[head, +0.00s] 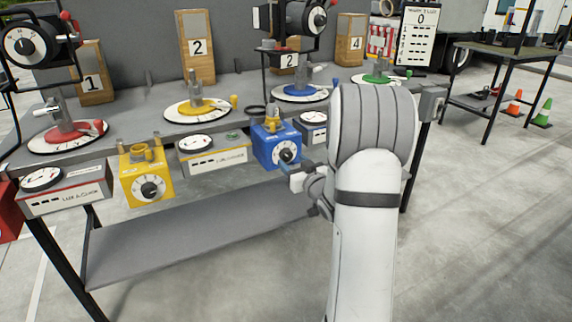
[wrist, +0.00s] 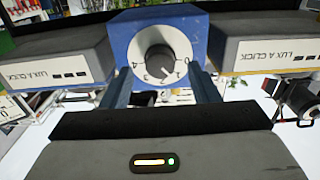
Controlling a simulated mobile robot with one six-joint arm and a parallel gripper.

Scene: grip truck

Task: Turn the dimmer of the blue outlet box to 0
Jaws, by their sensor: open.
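The blue outlet box (head: 268,147) sits at the front edge of the grey bench, with its black dimmer knob (head: 287,155) on the front face. In the wrist view the blue box (wrist: 190,25) is at the top centre. Its dimmer knob (wrist: 160,62) has a white dial around it with numbers from 0 at right to 4 at left. The knob's pointer looks turned toward the low numbers, but I cannot read the exact setting. My gripper (wrist: 161,82) is open, its two fingers spread to either side of the knob. I cannot tell whether they touch it.
A yellow box (head: 132,172) with a similar knob stands farther left. White lux meters (head: 213,155) flank the blue box closely. Coloured turntables (head: 300,93) and lamps stand behind. A scoreboard (head: 414,38) is at the back.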

